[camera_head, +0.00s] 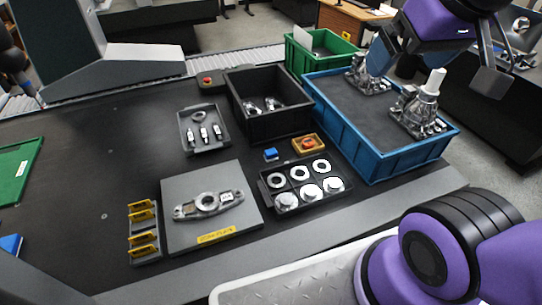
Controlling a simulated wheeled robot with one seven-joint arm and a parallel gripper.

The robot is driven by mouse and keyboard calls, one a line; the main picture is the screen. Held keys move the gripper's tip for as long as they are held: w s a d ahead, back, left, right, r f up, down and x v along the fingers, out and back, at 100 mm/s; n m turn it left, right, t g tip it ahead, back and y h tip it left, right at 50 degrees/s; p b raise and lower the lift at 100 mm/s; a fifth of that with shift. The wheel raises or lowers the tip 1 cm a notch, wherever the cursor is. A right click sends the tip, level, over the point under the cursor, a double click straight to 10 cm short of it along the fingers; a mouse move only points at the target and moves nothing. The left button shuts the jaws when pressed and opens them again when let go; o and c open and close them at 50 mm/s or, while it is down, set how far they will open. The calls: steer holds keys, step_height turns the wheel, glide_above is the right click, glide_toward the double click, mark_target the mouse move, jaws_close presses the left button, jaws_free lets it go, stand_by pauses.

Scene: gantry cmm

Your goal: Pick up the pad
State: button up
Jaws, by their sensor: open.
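A small blue block (270,154), which looks like the pad, lies on the dark table between the black bin and the black compartment tray. It is small in the picture, and I cannot be sure it is the pad. My gripper (432,75) is at the upper right, over the blue crate (398,168). Its fingers are spread apart, and nothing shows held between them. It is well to the right of the blue block and apart from it.
A black bin (238,112), a yellow tray with a red-orange part (307,144) and a compartment tray with rings (268,195) surround the blue block. A grey plate (185,236) bears a metal part. Metal castings stand in the blue crate. The table's left middle is clear.

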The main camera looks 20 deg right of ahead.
steer(key=shift+w, duration=0.15)
steer(key=c, duration=0.4)
steer(key=shift+o, duration=0.2)
steer(key=g, duration=0.5)
glide_above(271, 151)
steer(key=shift+n, duration=0.4)
steer(key=f, duration=5)
steer(key=shift+s+a+f, duration=0.2)
steer(key=shift+a, duration=0.15)
steer(key=shift+w+d+f, duration=0.1)
steer(key=shift+d+f, duration=0.1)
steer(key=shift+f, duration=1.4)
steer(key=shift+w+d+f, duration=0.1)
steer(key=shift+d+f, duration=0.05)
steer(key=shift+f, duration=1.4)
